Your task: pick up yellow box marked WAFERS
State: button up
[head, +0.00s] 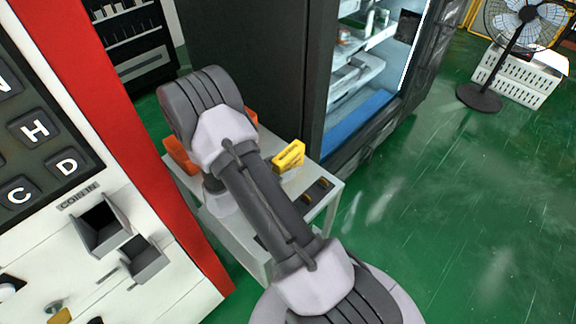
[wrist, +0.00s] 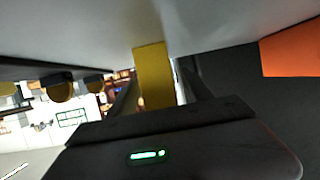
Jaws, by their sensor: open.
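The yellow box (head: 289,156) stands on a small white table (head: 335,190) in the head view. It has dark lettering too small to read surely. In the wrist view the yellow box (wrist: 152,72) shows as a plain yellow face between the two dark fingers. My gripper (wrist: 157,74) is open, with one finger on each side of the box. A gap shows at the right finger; I cannot tell whether the left finger touches.
Orange objects (head: 180,155) are at the table's left side, partly behind my arm. Dark items (head: 316,192) lie on the table's right part. A red and white machine (head: 120,110) stands close on the left, and an open-fronted lit cabinet (head: 365,70) behind.

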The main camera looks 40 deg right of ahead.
jog(key=x, duration=0.2)
jog(key=shift+d+f, duration=0.2)
jog(key=shift+r, duration=0.1)
grip_shut()
jog(key=shift+r, duration=0.1)
